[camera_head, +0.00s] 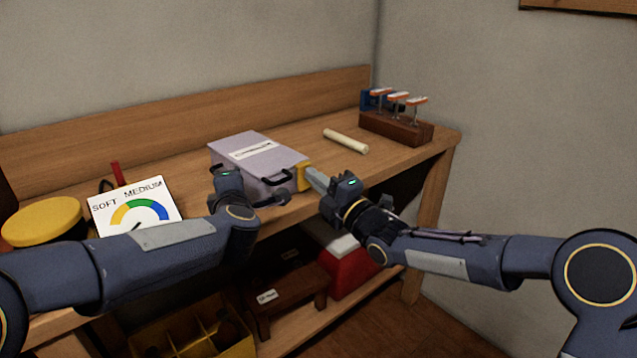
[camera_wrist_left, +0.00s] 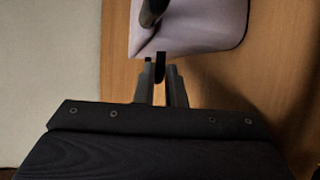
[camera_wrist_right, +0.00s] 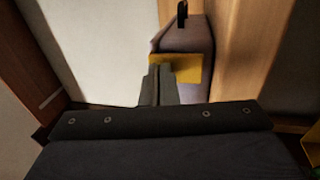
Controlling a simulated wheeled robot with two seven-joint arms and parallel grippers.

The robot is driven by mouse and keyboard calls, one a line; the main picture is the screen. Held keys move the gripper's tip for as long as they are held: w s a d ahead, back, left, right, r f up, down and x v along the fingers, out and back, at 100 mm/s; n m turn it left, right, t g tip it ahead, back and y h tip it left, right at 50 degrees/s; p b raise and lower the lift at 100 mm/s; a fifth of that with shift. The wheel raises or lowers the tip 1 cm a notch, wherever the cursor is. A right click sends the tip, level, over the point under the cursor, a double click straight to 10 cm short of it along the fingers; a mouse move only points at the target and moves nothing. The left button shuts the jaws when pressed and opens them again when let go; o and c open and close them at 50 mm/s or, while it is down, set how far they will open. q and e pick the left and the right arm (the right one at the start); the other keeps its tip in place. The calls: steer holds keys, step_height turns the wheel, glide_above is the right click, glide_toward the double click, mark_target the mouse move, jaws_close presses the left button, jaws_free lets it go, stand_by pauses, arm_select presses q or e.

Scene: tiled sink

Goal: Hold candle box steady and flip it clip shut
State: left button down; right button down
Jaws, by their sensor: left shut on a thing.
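The candle box (camera_head: 262,157) is a pale lavender case with a white label on top and a dark handle (camera_head: 284,179) on its front. It lies near the front edge of the bench. A yellow clip (camera_head: 304,176) is on its right end; the clip also shows in the right wrist view (camera_wrist_right: 178,70). My left gripper (camera_wrist_left: 160,68) is shut on a thin dark part at the box's edge, likely of the handle. My right gripper (camera_head: 313,178) looks shut and empty, its tips at or very near the clip; contact is unclear.
A white candle (camera_head: 346,141) lies behind the box, beside a wooden rack (camera_head: 395,127) of stamps. A soft-medium dial card (camera_head: 134,206) and a yellow round lid (camera_head: 42,220) are at left. A red-and-white container (camera_head: 345,268) and a yellow divided tray (camera_head: 195,330) are below.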

arm_select(q)
steer(key=shift+d, duration=0.15)
arm_select(e)
steer(key=r+v, duration=0.3)
steer(key=v, duration=1)
steer(key=shift+s+d, duration=0.55)
arm_select(q)
steer(key=c, duration=1.4)
jaws_free()
steer(key=shift+c, duration=0.2)
steer(key=shift+s, duration=0.1)
